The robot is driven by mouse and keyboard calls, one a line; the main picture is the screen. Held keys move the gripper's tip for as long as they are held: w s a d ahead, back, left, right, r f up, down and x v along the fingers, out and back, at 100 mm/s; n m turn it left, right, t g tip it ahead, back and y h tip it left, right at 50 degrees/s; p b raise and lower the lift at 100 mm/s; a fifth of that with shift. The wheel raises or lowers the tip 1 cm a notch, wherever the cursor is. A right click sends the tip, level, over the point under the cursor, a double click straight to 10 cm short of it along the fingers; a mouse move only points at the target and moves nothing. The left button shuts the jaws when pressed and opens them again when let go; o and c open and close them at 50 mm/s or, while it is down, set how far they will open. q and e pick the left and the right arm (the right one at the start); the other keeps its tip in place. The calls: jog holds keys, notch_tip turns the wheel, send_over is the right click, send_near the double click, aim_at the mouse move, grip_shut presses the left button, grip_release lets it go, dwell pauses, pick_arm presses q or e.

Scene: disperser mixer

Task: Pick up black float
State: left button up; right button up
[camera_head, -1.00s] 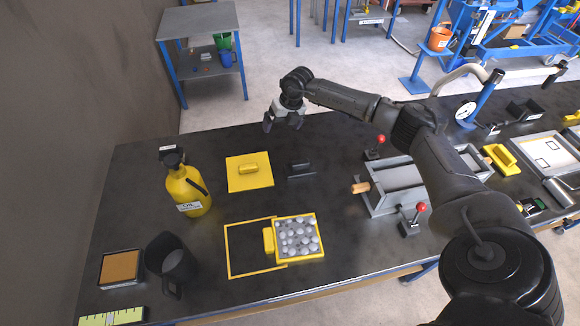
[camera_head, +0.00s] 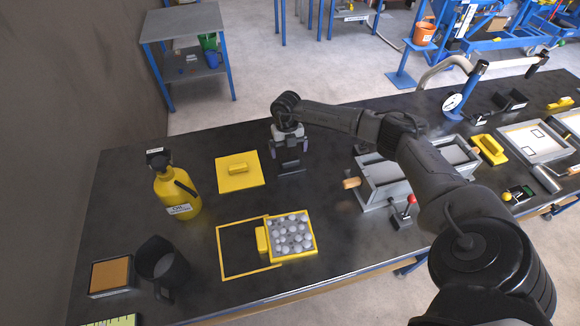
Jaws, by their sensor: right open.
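The black float (camera_head: 291,170) lies flat on the dark workbench, just right of a yellow plate with a yellow handle (camera_head: 239,171). My right gripper (camera_head: 290,152) points down over the black float. Its two fingers are apart and nothing is held between them. The fingers partly cover the float, and I cannot tell whether they touch its handle. My left gripper is not in view.
A yellow oil can (camera_head: 178,196) and a dark jug (camera_head: 161,268) stand on the left of the bench (camera_head: 128,220). A yellow tray of grey balls (camera_head: 291,236) sits in front. A grey metal trough (camera_head: 385,186) stands at the right.

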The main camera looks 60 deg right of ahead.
aim_at(290, 159)
jog(key=shift+s+a+f+b, duration=0.1)
jog(key=shift+s+f+b, duration=0.15)
jog(key=shift+f, duration=1.15)
jog(key=shift+s+a+f+b, duration=0.1)
jog(key=shift+s+f, duration=0.1)
jog(key=shift+f, duration=1.15)
jog(key=shift+c, duration=0.3)
jog(key=c, duration=1.1)
jog(key=shift+r, duration=0.15)
jog(key=shift+c, duration=0.2)
jog(key=shift+r, duration=0.55)
jog(key=r, duration=0.1)
jog(key=r+p, duration=0.1)
jog(key=r, duration=0.1)
jog(key=shift+s+d+r, duration=0.2)
jog(key=shift+s+r, duration=0.05)
jog(key=shift+s, duration=0.15)
jog(key=s+d+r, duration=0.1)
jog(key=s+r, duration=0.2)
jog(key=s, duration=0.2)
jog(key=s+d+r+p, duration=0.1)
jog(key=s+r, duration=0.2)
jog(key=s, duration=0.2)
jog(key=shift+s, duration=0.25)
jog(key=shift+r, duration=0.1)
